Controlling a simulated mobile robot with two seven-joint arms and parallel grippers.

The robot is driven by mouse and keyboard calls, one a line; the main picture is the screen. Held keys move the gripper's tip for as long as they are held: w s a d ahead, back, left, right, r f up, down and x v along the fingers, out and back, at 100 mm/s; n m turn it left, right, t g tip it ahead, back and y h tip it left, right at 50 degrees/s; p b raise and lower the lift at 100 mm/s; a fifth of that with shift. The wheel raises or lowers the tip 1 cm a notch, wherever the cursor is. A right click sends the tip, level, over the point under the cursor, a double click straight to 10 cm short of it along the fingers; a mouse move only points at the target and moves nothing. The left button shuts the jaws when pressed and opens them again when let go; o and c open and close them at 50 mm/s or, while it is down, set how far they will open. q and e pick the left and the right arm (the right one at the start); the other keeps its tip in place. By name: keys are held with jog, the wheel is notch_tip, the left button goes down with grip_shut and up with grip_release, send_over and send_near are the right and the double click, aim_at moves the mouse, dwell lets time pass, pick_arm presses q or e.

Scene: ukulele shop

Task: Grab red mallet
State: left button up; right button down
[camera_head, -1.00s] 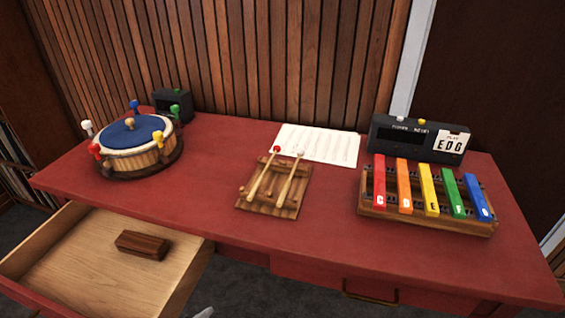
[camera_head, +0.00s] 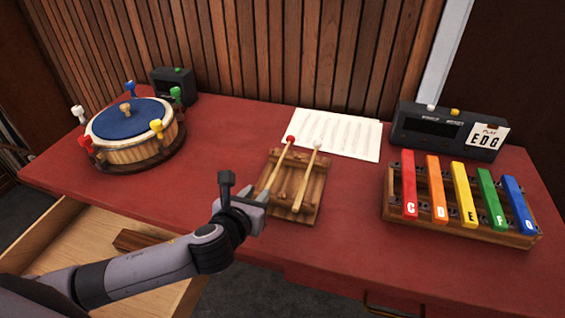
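The red mallet has a small red head (camera_head: 291,139) and a pale wooden stick (camera_head: 277,168). It lies on a slatted wooden rack (camera_head: 310,205) on the red table. A white-headed mallet (camera_head: 307,178) lies beside it on the right. My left gripper (camera_head: 257,191) is at the near left edge of the rack, by the lower end of the red mallet's stick. Its two fingers look apart, with nothing clearly held. My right gripper is not in view.
A blue-topped drum (camera_head: 130,118) with coloured pegs stands at the left. Colour bars on a xylophone (camera_head: 460,235) and a black display box (camera_head: 445,130) are at the right. A white sheet (camera_head: 335,132) lies behind the rack. An open drawer (camera_head: 60,240) is below my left arm.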

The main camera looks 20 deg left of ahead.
aim_at(268, 185)
pick_arm(q)
jog(key=shift+d+f+b+x, duration=0.1)
jog(key=shift+b+x, duration=0.05)
jog(key=shift+x, duration=1.45)
jog(key=shift+d+f+b+x, duration=0.1)
jog(key=shift+b+x, duration=0.05)
jog(key=shift+x, duration=1.4)
jog(key=shift+s, duration=0.1)
grip_shut()
